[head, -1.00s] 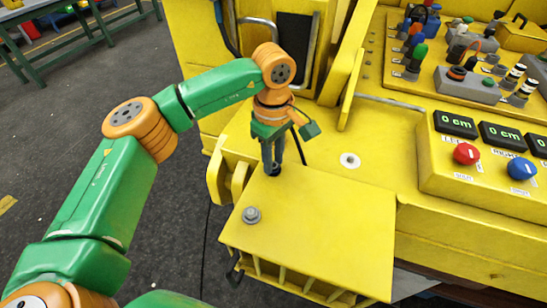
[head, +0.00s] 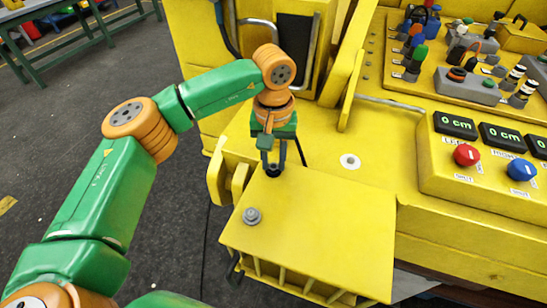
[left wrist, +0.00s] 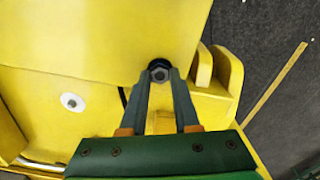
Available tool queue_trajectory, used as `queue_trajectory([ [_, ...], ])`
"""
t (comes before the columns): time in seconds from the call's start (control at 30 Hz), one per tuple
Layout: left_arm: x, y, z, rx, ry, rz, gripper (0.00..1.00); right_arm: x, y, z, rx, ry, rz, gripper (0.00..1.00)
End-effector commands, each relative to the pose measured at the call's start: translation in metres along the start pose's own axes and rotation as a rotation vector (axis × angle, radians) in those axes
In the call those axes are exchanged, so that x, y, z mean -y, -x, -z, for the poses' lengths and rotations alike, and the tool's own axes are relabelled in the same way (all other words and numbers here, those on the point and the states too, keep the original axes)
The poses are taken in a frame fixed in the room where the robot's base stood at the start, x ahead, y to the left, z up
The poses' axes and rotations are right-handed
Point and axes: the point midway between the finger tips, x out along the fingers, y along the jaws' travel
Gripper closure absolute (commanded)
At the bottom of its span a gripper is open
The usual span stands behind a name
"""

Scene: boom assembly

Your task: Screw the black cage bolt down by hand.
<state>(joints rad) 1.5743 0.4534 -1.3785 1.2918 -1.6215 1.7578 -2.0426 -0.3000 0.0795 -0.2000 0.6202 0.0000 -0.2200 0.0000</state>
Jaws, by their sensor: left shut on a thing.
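The black cage bolt (head: 273,172) stands at the back left edge of the yellow cage's flat top (head: 310,230). In the left wrist view its dark hex head (left wrist: 159,70) sits between the fingertips. My left gripper (head: 272,160) points straight down and is shut on the bolt head, one finger on each side. It also shows in the left wrist view (left wrist: 160,82). The bolt's shank is hidden, so I cannot tell how deep it sits. My right gripper is in neither view.
A grey bolt (head: 251,215) sits in the cage top nearer the front left. A white round washer-like disc (head: 350,161) lies on the yellow machine behind. A control box with red (head: 467,154) and blue (head: 522,168) knobs stands at the right. The cage top is otherwise clear.

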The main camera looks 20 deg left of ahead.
Motion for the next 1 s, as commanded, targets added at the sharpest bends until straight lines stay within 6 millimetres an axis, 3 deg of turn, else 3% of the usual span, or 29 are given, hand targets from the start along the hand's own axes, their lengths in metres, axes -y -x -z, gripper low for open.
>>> queue_trajectory([
  [0.43,-0.0003,0.0028,0.0017,-0.008,-0.223,-0.003,1.00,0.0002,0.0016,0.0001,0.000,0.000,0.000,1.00],
  [1.0,-0.0003,0.0027,0.0016,-0.008,-0.263,-0.003,1.00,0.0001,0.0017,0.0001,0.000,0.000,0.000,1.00],
])
